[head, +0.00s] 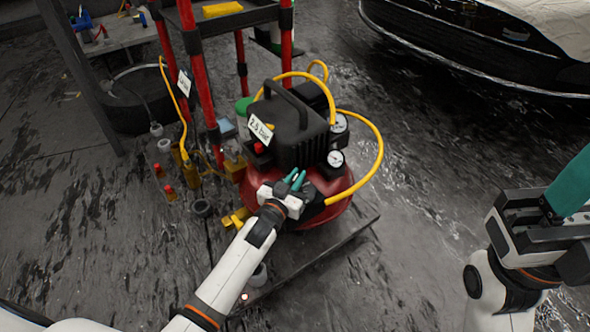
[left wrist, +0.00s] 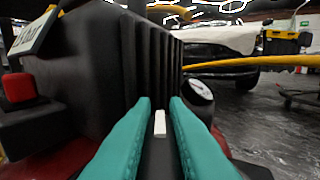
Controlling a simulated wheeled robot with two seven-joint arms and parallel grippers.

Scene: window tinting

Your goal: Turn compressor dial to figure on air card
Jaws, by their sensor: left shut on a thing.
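The compressor (head: 305,135) has a red tank, a black ribbed housing and a top handle. A white air card (head: 260,129) hangs on its left side and seems to read "2.5 bar"; its edge shows in the left wrist view (left wrist: 38,32). My left gripper (head: 296,180) is at the compressor's front, its teal fingers shut around the dark dial. A white mark on the dial (left wrist: 160,124) shows between the fingers; the rest of the dial is largely hidden. My right gripper (head: 560,205) is at the right edge, away from the compressor, its fingertips cut off or unclear.
Two gauges (head: 335,158) sit on the compressor's right, beside a looping yellow hose (head: 380,150). A red switch (left wrist: 18,88) is on the left. A red-posted rack (head: 200,80) and small bottles stand left. A car (head: 490,40) is behind; floor at right is clear.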

